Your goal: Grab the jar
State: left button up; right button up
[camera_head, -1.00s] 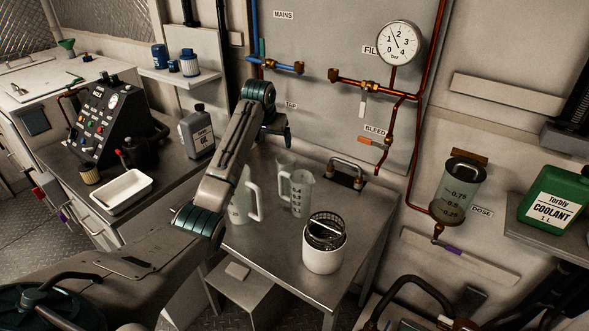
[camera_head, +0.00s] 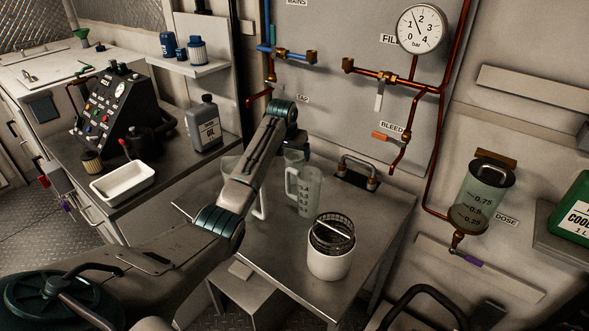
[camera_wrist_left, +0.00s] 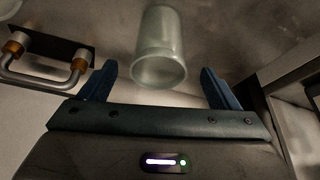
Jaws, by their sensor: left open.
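A translucent pale jar (camera_head: 293,157) stands on the steel table behind a measuring jug, partly hidden. In the left wrist view the jar (camera_wrist_left: 159,48) shows its round end towards me, between and a little beyond the fingers. My left gripper (camera_head: 301,149) is low over the table beside the jar, and its fingers are mostly hidden in the head view. In the left wrist view my left gripper (camera_wrist_left: 156,88) is open and empty, with a dark blue finger on each side. My right gripper is not in view.
Two handled measuring jugs, one clear (camera_head: 304,192) and one behind my arm (camera_head: 262,200), stand close to the jar. A white pot with a mesh basket (camera_head: 329,262) stands in front. A metal handle (camera_head: 359,172) is at the table's back. Copper pipes (camera_head: 413,120) run along the wall.

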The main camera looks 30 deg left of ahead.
aim_at(295, 168)
pick_arm(q)
jog(key=shift+p+x, duration=0.7)
jog(key=shift+x, duration=1.95)
jog(key=shift+w, duration=0.1)
jog(key=c, duration=1)
